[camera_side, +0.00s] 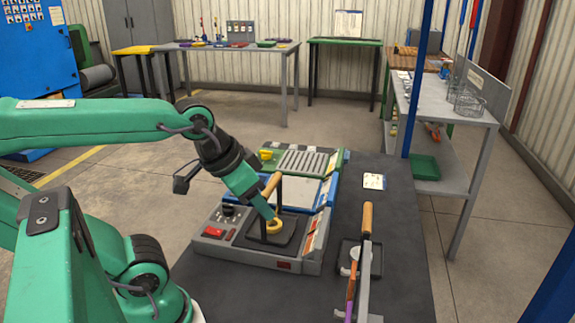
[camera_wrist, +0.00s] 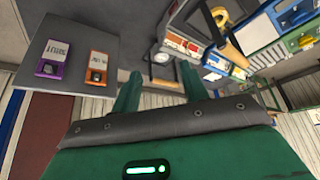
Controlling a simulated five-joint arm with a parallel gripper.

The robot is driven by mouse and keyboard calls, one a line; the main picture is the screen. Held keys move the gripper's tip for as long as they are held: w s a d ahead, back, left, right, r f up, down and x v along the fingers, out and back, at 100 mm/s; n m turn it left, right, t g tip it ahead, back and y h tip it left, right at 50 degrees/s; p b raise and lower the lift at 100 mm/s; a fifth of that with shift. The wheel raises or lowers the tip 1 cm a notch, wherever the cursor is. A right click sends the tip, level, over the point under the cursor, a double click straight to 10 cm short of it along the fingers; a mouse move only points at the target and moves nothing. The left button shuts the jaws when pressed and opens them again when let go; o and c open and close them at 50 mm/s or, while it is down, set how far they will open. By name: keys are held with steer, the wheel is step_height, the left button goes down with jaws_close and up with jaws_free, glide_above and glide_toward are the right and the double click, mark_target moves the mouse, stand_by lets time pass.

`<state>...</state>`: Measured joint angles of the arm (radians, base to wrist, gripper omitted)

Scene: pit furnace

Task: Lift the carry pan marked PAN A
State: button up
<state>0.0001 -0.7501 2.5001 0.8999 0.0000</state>
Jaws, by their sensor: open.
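A dark carry pan (camera_side: 285,240) with a wooden-topped upright handle sits on the grey station; a yellow ring (camera_side: 274,227) is at it. A second dark pan (camera_side: 346,256) with a wooden handle (camera_side: 367,218) stands on the dark bench to the right, with a pale round piece in it. I cannot read PAN A on either. My gripper (camera_side: 268,211) points down by the first pan's handle in the side view, apparently empty. In the wrist view my gripper (camera_wrist: 160,72) has its fingers spread, with a wooden handle (camera_wrist: 161,83) and a white round piece (camera_wrist: 161,58) seen between them.
The grey station (camera_side: 258,257) has a red button at its front left. Blue-edged and green-edged (camera_side: 300,160) units stand behind it. A blue post (camera_side: 418,80) rises behind the bench. Bare bench lies at front centre.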

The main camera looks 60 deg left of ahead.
steer(key=n+g, duration=0.5)
steer(key=n, duration=0.3)
glide_above(271, 183)
steer(key=d, duration=0.1)
steer(key=shift+s+f, duration=0.15)
steer(key=shift+w+a+f+g, duration=0.2)
steer(key=shift+w+a+g, duration=0.1)
steer(key=shift+a, duration=0.25)
steer(key=shift+f, duration=0.1)
steer(key=shift+f, duration=1.2)
steer(key=shift+s+f, duration=0.1)
